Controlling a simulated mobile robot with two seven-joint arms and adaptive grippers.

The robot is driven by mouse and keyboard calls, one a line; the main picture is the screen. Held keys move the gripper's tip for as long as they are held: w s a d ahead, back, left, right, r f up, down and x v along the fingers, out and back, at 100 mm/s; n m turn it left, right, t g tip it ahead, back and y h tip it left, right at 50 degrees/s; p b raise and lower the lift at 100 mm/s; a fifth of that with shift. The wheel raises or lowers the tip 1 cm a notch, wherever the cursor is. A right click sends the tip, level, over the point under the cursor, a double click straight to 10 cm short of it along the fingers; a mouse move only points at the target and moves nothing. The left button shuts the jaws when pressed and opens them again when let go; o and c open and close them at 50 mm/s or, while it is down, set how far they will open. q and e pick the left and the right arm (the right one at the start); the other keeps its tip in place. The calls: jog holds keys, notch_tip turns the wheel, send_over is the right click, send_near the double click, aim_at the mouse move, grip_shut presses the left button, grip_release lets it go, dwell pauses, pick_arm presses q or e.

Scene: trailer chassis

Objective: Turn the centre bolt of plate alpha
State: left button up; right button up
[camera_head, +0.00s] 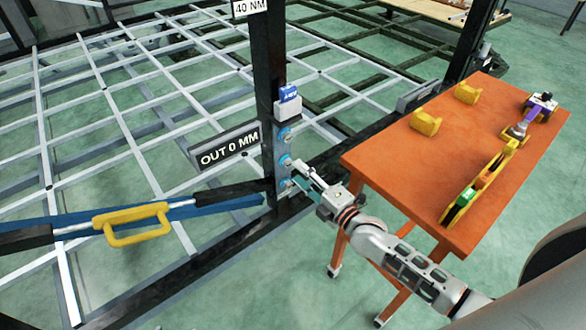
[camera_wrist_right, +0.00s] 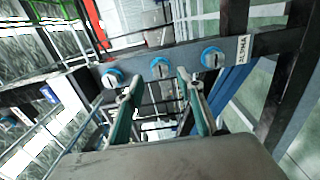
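The upright dark post (camera_head: 268,60) carries a plate with a column of three blue-ringed bolts: top (camera_head: 284,135), centre (camera_head: 285,161) and bottom (camera_head: 286,184). In the right wrist view they form a row, with the centre bolt (camera_wrist_right: 160,67) between the other two. A small white label (camera_wrist_right: 245,48), too small to read surely, sits at one end. My right gripper (camera_head: 297,177) is close to the post, fingers toward the bolts. Its two fingers (camera_wrist_right: 160,80) are apart, with the centre bolt showing between the tips. I cannot tell whether they touch it. My left gripper is out of view.
A yellow-handled turnbuckle (camera_head: 130,224) lies along a dark bar. An orange table (camera_head: 390,165) with yellow items and tools stands to the right. The chassis grid (camera_head: 120,120) extends behind.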

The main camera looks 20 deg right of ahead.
aim_at(290, 164)
jog(key=x, duration=0.2)
jog(key=shift+w+a, duration=0.1)
jog(key=shift+w, duration=0.15)
jog(key=shift+w+a, duration=0.25)
jog(key=shift+w, duration=0.4)
grip_shut()
